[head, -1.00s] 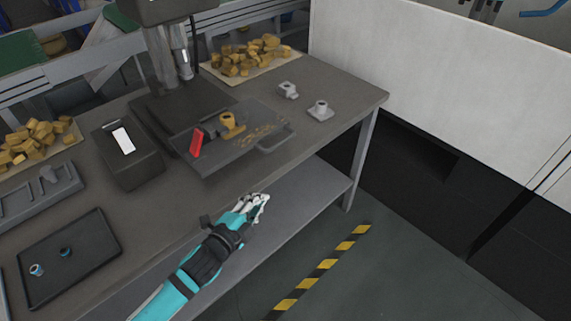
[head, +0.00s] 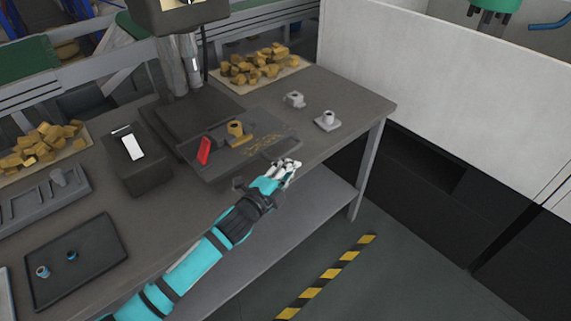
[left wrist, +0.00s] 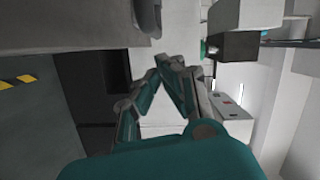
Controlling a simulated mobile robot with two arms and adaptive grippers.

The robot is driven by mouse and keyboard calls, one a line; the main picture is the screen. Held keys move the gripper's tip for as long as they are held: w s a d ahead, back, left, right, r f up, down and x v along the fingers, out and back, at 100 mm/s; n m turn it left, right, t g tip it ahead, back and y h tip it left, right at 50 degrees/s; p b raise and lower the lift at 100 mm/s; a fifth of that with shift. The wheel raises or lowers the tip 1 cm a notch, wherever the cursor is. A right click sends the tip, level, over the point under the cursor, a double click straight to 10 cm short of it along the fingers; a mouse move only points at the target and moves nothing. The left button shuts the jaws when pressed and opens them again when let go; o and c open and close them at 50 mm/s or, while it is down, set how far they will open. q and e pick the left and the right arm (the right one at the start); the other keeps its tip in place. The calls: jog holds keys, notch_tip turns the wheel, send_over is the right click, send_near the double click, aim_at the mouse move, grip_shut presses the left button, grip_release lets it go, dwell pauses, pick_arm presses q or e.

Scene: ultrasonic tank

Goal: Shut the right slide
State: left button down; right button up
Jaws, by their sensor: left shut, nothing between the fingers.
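The slide (head: 228,162) is a dark flat plate sticking out toward me from the press on the bench. It carries a red block (head: 204,150), a yellow fixture (head: 237,130) and yellow shavings. Its loop handle is at the front right edge, mostly hidden behind my left gripper. My left gripper (head: 292,164) is shut and empty, at the slide's front edge by the handle; I cannot tell whether it touches. In the left wrist view its fingers (left wrist: 167,62) converge at the tips. My right gripper is out of view.
The press column (head: 180,68) stands behind the slide. Two grey metal parts (head: 327,121) lie on the bench to the right. A dark box (head: 135,160) and a black tray (head: 75,262) are on the left. A white partition (head: 440,105) stands beyond the bench's right end.

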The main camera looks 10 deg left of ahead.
pick_arm(q)
jog(key=shift+w+a+f, duration=0.15)
jog(key=shift+w+a, duration=0.25)
jog(key=shift+a, duration=0.2)
jog(key=w+a+b, duration=0.1)
jog(key=w+a, duration=0.3)
jog(key=a, duration=0.1)
jog(key=w+a+b, duration=0.1)
jog(key=w+a, duration=0.3)
jog(key=a, duration=0.1)
jog(key=w+a+b, duration=0.2)
jog(key=w+a, duration=0.2)
jog(key=a, duration=0.2)
jog(key=shift+w, duration=0.2)
jog(key=shift+w+a, duration=0.1)
jog(key=shift+a, duration=0.1)
